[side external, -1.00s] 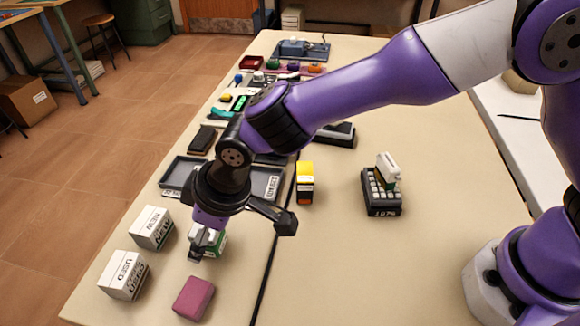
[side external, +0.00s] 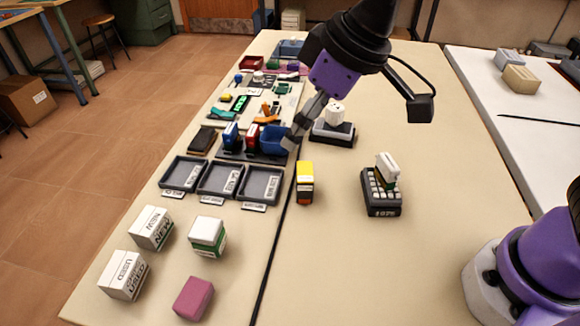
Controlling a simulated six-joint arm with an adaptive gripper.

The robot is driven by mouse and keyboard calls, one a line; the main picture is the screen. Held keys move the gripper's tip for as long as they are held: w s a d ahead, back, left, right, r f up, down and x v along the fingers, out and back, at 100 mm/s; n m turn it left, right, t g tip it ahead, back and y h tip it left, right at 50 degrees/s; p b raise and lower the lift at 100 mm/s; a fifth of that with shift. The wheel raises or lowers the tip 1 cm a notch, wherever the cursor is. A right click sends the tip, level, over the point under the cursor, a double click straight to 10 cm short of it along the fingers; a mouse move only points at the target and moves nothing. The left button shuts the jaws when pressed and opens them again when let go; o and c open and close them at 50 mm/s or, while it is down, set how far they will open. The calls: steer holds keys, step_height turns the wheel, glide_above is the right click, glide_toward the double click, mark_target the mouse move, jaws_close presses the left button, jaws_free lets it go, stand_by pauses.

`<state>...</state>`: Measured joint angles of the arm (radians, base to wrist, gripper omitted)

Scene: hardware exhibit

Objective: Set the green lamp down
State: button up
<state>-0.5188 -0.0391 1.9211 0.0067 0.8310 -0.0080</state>
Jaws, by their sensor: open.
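No clearly recognisable green lamp shows, and I cannot tell which object it is. A white block with a green band (side external: 207,236) stands upright on the near left of the table, apart from my gripper. Another white-and-green piece (side external: 387,168) sits tilted on a dark keypad-like base (side external: 382,197). A small green item (side external: 281,89) lies far back on a panel. My gripper (side external: 292,138) is open, over the middle of the table beside a blue block (side external: 273,139). The gap between its fingers is hard to see at this angle.
White boxes marked NEW (side external: 152,228) and USED (side external: 123,275) stand at the left. A pink block (side external: 193,298) is in front. Grey trays (side external: 262,186) line the middle, with a yellow-and-black block (side external: 305,182) to their right.

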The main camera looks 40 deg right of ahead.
steer(key=s+d+m+h, duration=0.1)
steer(key=s+d+m, duration=0.2)
steer(key=d, duration=0.5)
steer(key=s+d+m+t+h, duration=0.1)
steer(key=s+d+m, duration=0.2)
steer(key=s+d, duration=0.3)
steer(key=d+f, duration=0.1)
steer(key=d, duration=0.1)
steer(key=shift+s+d, duration=0.25)
steer(key=shift+d, duration=0.15)
